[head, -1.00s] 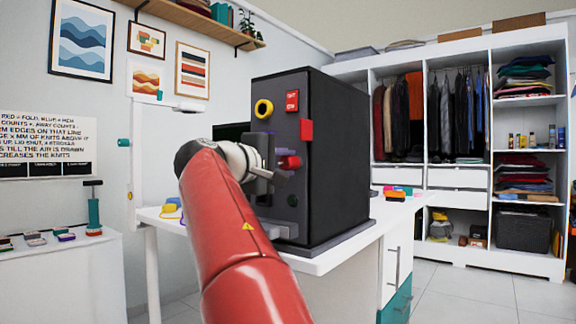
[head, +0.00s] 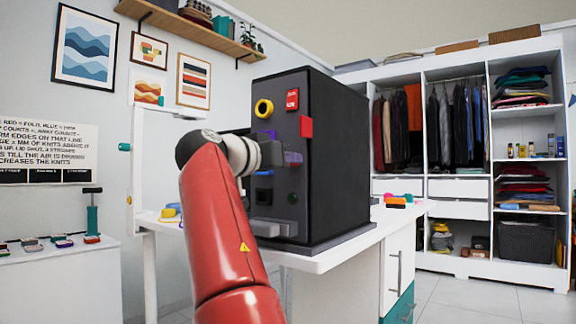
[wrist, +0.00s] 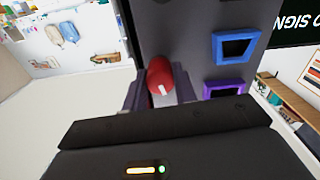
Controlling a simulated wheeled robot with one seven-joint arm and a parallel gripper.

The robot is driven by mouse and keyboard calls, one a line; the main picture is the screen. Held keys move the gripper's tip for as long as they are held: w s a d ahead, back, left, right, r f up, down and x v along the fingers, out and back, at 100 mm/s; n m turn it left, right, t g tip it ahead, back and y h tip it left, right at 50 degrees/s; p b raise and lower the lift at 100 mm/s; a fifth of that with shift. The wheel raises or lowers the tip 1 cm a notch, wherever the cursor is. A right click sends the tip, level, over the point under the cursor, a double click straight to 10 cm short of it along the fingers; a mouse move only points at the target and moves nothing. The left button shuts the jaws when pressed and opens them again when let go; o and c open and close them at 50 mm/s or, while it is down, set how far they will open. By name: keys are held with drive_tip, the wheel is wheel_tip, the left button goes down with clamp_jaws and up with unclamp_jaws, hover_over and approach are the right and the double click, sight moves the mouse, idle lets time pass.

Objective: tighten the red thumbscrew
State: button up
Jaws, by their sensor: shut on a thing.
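The red thumbscrew (wrist: 160,76), with a white mark on its side, sits against the dark grey panel in the wrist view. My gripper (wrist: 160,88) is shut on it, with one grey finger at each side. In the head view my red arm and pale wrist reach the front of the dark cabinet (head: 340,160).
The cabinet stands on a white table (head: 330,258).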

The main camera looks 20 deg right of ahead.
drive_tip(key=o, duration=1.1)
drive_tip(key=shift+c, duration=0.3)
drive_tip(key=n+p, duration=0.1)
drive_tip(key=n, duration=0.3)
drive_tip(key=shift+r, duration=0.1)
drive_tip(key=n+p, duration=0.1)
drive_tip(key=n, duration=0.2)
drive_tip(key=shift+n, duration=0.4)
drive_tip(key=n+p, duration=0.1)
drive_tip(key=n, duration=0.4)
drive_tip(key=shift+r+n+p, duration=0.1)
drive_tip(key=shift+n+p, duration=0.25)
drive_tip(key=shift+n, duration=0.05)
drive_tip(key=n+p, duration=0.1)
drive_tip(key=n, duration=0.2)
drive_tip(key=shift+f, duration=0.2)
